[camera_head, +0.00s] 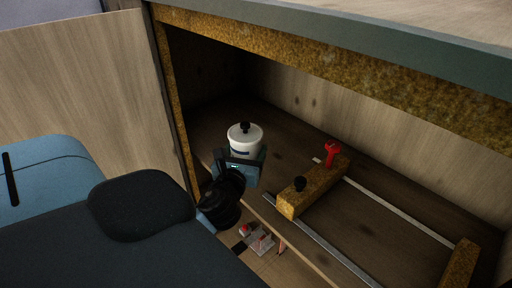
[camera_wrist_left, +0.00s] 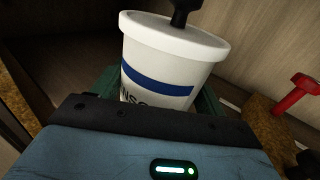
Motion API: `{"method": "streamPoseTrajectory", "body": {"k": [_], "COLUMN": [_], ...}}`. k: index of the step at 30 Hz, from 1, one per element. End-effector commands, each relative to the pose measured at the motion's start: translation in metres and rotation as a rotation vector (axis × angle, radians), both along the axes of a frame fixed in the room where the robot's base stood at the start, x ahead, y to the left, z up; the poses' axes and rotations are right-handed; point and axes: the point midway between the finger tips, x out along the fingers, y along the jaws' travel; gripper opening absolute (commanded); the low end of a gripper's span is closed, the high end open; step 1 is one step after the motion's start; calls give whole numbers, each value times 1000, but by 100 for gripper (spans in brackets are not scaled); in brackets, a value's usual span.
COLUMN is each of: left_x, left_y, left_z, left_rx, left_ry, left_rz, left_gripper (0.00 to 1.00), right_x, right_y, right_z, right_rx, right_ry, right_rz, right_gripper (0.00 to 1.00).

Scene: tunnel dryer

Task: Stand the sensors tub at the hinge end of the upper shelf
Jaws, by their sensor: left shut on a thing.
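The sensors tub (camera_head: 243,138) is white with a blue band, a white lid and a black knob. It is inside the cabinet near the left side of the upper shelf (camera_head: 285,128). In the left wrist view the tub (camera_wrist_left: 165,65) fills the middle, slightly tilted in the picture, with part of its lettering showing above my gripper. My left gripper (camera_head: 240,168) is shut on the tub from the front, and its fingers (camera_wrist_left: 205,105) are mostly hidden by the tub and gripper body. I cannot tell whether the tub's base touches the shelf. My right gripper is not in view.
A wooden block (camera_head: 315,187) with a red knob (camera_head: 332,153) and a black knob lies right of the tub, beside metal rails (camera_head: 325,245). Small items (camera_head: 258,240) lie on a lower level. An open door panel (camera_head: 85,90) stands left. Bare shelf lies behind the tub.

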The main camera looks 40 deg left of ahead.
Motion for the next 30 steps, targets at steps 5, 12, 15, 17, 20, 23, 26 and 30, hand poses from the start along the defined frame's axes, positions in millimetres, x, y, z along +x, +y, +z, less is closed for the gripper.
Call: {"method": "streamPoseTrajectory", "body": {"k": [5, 12, 15, 17, 20, 23, 26, 30], "left_x": [36, 57, 57, 58, 61, 66, 65, 65], "left_y": [13, 20, 20, 20, 22, 23, 23, 23], "left_z": [-1, -4, -4, -4, -4, -10, -26, -41], "left_rx": [1, 2, 2, 2, 2, -1, -1, 0], "left_ry": [-6, -4, -4, -4, -5, 0, 4, 1], "left_rz": [0, -1, -2, -2, -1, 0, -1, 0], "left_gripper": [35, 35, 35, 35, 35, 35, 35, 35], "right_x": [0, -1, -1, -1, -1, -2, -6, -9], "right_y": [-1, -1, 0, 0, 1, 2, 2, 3], "right_z": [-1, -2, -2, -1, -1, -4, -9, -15], "right_rx": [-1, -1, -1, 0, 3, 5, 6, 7], "right_ry": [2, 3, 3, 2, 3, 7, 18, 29], "right_rz": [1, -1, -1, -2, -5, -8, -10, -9], "right_gripper": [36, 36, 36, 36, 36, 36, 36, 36]}}
